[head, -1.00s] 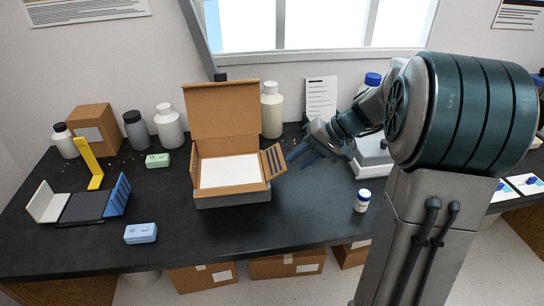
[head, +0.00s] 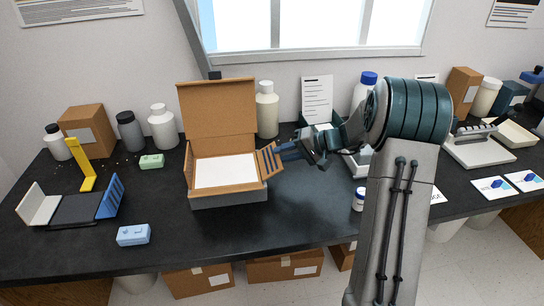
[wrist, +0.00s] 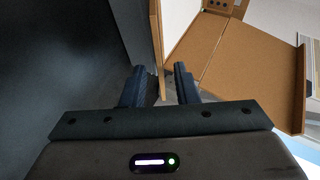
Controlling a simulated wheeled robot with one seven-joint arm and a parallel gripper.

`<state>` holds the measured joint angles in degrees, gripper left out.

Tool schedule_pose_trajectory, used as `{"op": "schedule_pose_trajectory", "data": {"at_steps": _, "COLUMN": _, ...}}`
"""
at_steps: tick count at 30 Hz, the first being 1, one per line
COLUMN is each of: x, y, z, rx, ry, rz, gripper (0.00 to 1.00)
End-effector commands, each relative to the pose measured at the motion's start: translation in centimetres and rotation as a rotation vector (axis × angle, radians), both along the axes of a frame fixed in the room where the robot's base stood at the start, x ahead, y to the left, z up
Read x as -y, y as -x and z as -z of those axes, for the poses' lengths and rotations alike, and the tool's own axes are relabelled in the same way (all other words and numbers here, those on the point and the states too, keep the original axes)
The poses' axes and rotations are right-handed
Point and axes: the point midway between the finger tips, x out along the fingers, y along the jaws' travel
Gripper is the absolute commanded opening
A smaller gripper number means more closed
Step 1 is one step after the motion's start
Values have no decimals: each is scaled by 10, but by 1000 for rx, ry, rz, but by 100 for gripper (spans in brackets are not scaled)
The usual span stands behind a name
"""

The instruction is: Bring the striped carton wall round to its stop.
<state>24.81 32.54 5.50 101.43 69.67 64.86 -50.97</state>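The open cardboard carton (head: 228,188) stands on the dark bench with its lid up. Its striped wall (head: 268,160), cardboard with dark blue stripes, leans outward on the carton's right side. My gripper (head: 283,153) is at this wall's outer right edge, its fingers reaching left. In the wrist view my gripper (wrist: 164,72) has its two fingers apart. The thin edge of a cardboard wall (wrist: 157,45) runs down toward the gap between them. Whether either finger touches the wall is unclear.
A fixture with a blue striped panel (head: 110,197) and a yellow upright (head: 80,163) stands at left. A blue block (head: 134,235) and a green block (head: 151,161) lie nearby. Bottles stand behind; a small white jar (head: 358,199) is at right.

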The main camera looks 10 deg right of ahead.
Motion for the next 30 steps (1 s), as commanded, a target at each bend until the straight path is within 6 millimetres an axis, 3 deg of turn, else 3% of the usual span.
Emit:
{"op": "schedule_pose_trajectory", "data": {"at_steps": 3, "x": -18, "y": -8, "z": 10, "rx": -2, "ry": 0, "rz": -2, "gripper": 27}}
{"op": "schedule_pose_trajectory", "data": {"at_steps": 9, "x": -35, "y": -17, "z": 21, "rx": -1, "ry": 1, "rz": -1, "gripper": 27}}
{"op": "schedule_pose_trajectory", "data": {"at_steps": 20, "x": -39, "y": -19, "z": 23, "rx": 0, "ry": 1, "rz": 0, "gripper": 27}}
{"op": "schedule_pose_trajectory", "data": {"at_steps": 23, "x": -39, "y": -19, "z": 23, "rx": 0, "ry": 1, "rz": 0, "gripper": 2}}
{"op": "schedule_pose_trajectory", "data": {"at_steps": 30, "x": -37, "y": -19, "z": 23, "rx": 0, "ry": 3, "rz": 1, "gripper": 0}}
